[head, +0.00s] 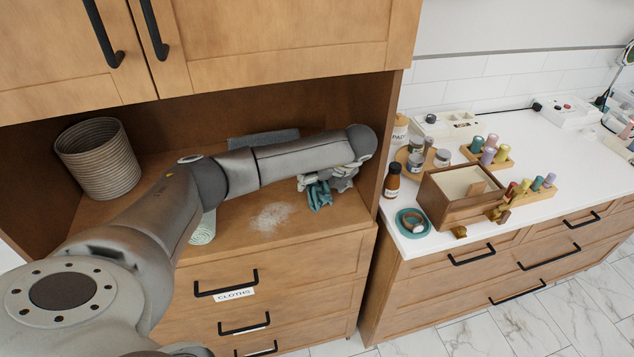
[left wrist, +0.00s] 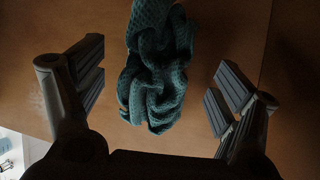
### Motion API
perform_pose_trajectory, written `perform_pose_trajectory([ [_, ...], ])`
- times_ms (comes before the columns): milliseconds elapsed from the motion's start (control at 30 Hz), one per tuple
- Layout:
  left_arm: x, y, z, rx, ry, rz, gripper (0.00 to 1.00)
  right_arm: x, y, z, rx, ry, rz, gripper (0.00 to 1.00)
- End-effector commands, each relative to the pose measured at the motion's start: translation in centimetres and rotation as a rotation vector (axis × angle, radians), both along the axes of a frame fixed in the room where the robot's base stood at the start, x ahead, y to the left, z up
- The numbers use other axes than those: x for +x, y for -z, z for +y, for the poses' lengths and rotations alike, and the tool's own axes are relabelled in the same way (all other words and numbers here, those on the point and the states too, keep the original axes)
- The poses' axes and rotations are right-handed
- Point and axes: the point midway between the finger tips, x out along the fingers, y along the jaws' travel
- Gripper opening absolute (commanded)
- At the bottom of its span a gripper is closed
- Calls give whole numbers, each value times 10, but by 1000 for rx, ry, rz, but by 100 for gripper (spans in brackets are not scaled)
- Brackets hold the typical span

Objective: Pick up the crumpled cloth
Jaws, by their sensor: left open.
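The crumpled teal cloth (head: 319,196) lies on the wooden counter inside the cabinet niche, near its right side wall. My left arm reaches across the niche, and my left gripper (head: 338,180) is at the cloth, partly hiding it. In the left wrist view the cloth (left wrist: 154,75) is a bunched, textured heap between the two fingers of my open left gripper (left wrist: 158,88). There is a gap on each side, and neither finger visibly touches the cloth. My right gripper is not in view.
A ribbed basket (head: 97,158) stands at the niche's left. A grey folded item (head: 263,138) lies behind my arm, a pale green roll (head: 203,229) below it. White powder (head: 271,216) marks the counter. The niche's right wall (head: 385,140) is close to my gripper.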

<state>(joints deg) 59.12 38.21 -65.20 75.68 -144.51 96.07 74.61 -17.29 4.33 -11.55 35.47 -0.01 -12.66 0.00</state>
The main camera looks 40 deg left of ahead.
Motion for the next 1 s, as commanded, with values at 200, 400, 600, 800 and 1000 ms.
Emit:
perform_pose_trajectory([
  [200,1,7,4,1,1,0,87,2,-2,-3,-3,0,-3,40],
  [400,1,7,3,-1,1,0,76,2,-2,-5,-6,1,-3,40],
  [600,1,7,3,-1,1,0,50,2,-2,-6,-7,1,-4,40],
  [800,1,7,3,0,2,-1,38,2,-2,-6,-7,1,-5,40],
  [1000,1,5,3,-1,2,-1,38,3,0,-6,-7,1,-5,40],
])
